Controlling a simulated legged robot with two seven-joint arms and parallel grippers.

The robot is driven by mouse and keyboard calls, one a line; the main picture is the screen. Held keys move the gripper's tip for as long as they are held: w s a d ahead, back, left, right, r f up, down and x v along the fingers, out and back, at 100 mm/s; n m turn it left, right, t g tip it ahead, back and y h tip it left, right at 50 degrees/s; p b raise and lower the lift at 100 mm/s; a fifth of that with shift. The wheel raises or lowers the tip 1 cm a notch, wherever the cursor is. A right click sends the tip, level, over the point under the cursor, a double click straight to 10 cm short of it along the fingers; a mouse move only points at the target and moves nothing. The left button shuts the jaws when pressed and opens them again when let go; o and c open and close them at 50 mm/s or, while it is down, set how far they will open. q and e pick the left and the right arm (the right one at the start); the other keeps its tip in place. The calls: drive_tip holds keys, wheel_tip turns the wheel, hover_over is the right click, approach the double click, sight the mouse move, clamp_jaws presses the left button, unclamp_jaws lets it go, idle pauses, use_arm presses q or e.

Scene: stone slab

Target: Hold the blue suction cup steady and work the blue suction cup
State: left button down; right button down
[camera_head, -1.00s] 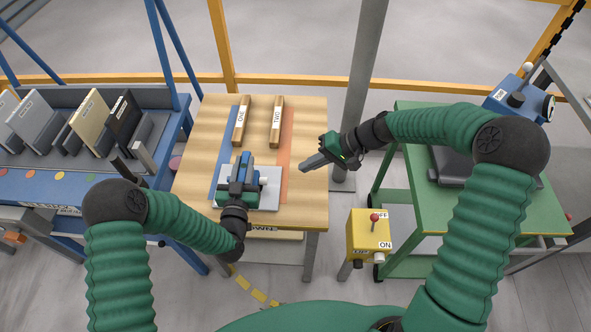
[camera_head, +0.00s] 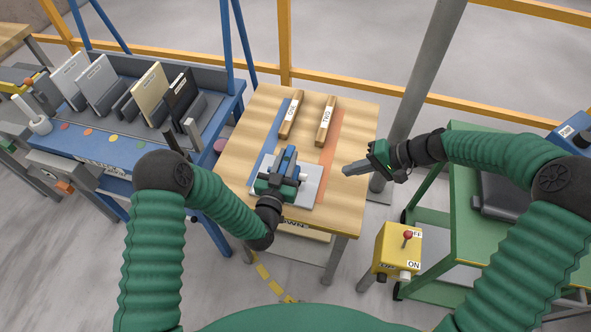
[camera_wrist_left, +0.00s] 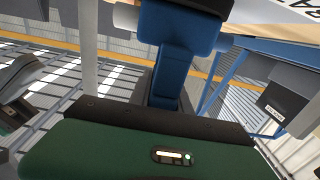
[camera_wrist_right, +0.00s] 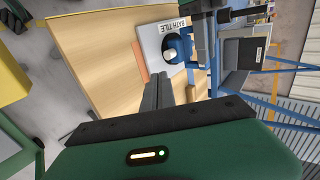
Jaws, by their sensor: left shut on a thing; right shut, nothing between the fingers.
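The blue suction cup (camera_head: 287,161) is on the pale tile (camera_head: 308,188) on the wooden table. My left gripper (camera_head: 277,181) is shut on the suction cup. The blue handle fills the upper middle of the left wrist view (camera_wrist_left: 168,75), with a white knob at its left. The right wrist view shows the suction cup (camera_wrist_right: 182,44) from the side, on the tile marked BATH TILE (camera_wrist_right: 151,62). My right gripper (camera_head: 347,171) is shut and empty, apart from the cup, near the table's right edge. The contact under the cup is hidden.
Two wooden bars labelled ONE (camera_head: 291,115) and TWO (camera_head: 326,121) lie at the back, near blue and orange strips. A blue rack (camera_head: 105,150) with upright slabs stands left. A yellow switch box (camera_head: 397,249) and a green cart (camera_head: 450,225) stand right.

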sight(303, 178)
drive_tip(key=shift+s+d, duration=0.2)
drive_tip(key=shift+d, duration=0.3)
drive_tip(key=shift+s+d, duration=0.2)
drive_tip(key=shift+d, duration=0.25)
drive_tip(key=shift+a, duration=0.1)
drive_tip(key=x, duration=0.9)
drive_tip(key=shift+a+f, duration=0.1)
drive_tip(key=shift+f, duration=0.05)
drive_tip(key=a, duration=0.1)
drive_tip(key=w+a, duration=0.1)
drive_tip(key=a, duration=0.1)
drive_tip(key=shift+w+a+f, duration=0.15)
drive_tip(key=shift+a+f, duration=0.05)
drive_tip(key=shift+a, duration=0.05)
drive_tip(key=shift+w+a, duration=0.1)
drive_tip(key=shift+a, duration=0.25)
